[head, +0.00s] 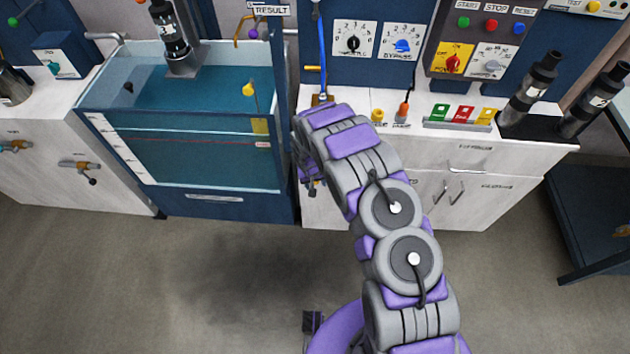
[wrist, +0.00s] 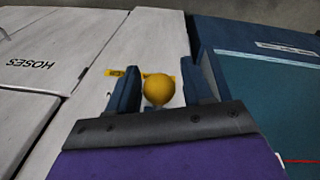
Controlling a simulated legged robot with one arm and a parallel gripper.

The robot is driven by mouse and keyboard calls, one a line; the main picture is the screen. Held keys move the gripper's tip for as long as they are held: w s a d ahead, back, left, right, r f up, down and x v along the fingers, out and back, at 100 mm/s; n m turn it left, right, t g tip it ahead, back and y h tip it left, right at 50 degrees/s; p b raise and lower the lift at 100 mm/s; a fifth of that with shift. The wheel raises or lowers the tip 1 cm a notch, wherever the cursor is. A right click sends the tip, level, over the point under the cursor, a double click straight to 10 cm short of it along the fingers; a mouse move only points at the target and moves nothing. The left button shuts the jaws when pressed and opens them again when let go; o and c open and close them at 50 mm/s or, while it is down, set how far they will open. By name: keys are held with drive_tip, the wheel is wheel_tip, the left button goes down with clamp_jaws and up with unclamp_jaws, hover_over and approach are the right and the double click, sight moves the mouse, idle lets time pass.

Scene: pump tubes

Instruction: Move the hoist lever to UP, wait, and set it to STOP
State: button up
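A yellow ball knob (wrist: 159,89), which looks like the hoist lever's end, shows in the wrist view in front of the white cabinet face. Yellow label plates (wrist: 115,72) sit partly behind it; their lettering is too small to read surely. My gripper (wrist: 160,85) is open, one finger on each side of the knob. A gap shows at the right finger; whether the left finger touches cannot be told. In the head view my arm hides the lever, and only a bit of my gripper (head: 313,186) shows beside the tank's right edge.
The blue water tank (head: 185,200) stands just left of the lever, with a black cylinder (head: 170,30) above it. The white counter (head: 400,150) has hose fittings and coloured cards. A control panel (head: 485,40) is behind. The floor in front is clear.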

drive_tip(key=shift+o, duration=0.4)
drive_tip(key=shift+w+r, duration=0.1)
drive_tip(key=shift+r, duration=0.1)
drive_tip(key=shift+r, duration=0.3)
wheel_tip(320, 180, up, 16)
drive_tip(key=s+a+p, duration=0.1)
drive_tip(key=s+p, duration=0.1)
drive_tip(key=p, duration=0.1)
drive_tip(key=shift+s+a, duration=0.2)
drive_tip(key=shift+s, duration=0.05)
drive_tip(key=shift+r, duration=0.15)
